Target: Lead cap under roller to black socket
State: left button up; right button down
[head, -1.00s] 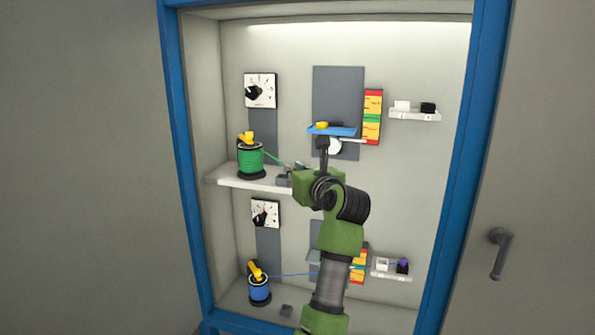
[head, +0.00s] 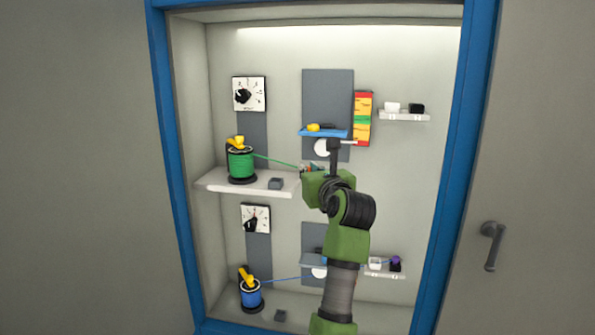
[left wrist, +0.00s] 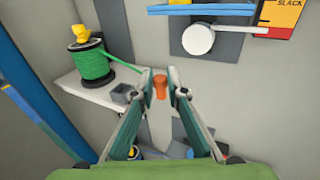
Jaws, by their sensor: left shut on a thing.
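An orange cap (left wrist: 160,86) is at the end of the green cable and sits between the fingertips of my left gripper (left wrist: 160,76). In the head view this gripper (head: 310,169) is below and slightly left of the upper white roller (head: 322,147), apart from it. The green cable runs from the green spool (head: 241,163) on the left shelf to the gripper. The roller also shows in the left wrist view (left wrist: 198,40), above and right of the fingertips. The upper black socket (head: 417,108) is at the upper right, beside a white one. My right gripper is out of view.
A blue bar (head: 324,133) lies just above the roller, with a coloured slack scale (head: 363,118) to its right. The spool shelf (head: 215,180) holds a small grey block (head: 275,183). A lower blue spool (head: 251,293) has its own cable. Blue frame edges bound the cabinet.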

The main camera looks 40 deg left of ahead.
pick_arm(q)
jog(key=w+d, duration=0.5)
jog(key=d, duration=0.4)
jog(key=shift+w+d+b, duration=0.25)
jog(key=shift+w+b, duration=0.1)
dwell(0.7)
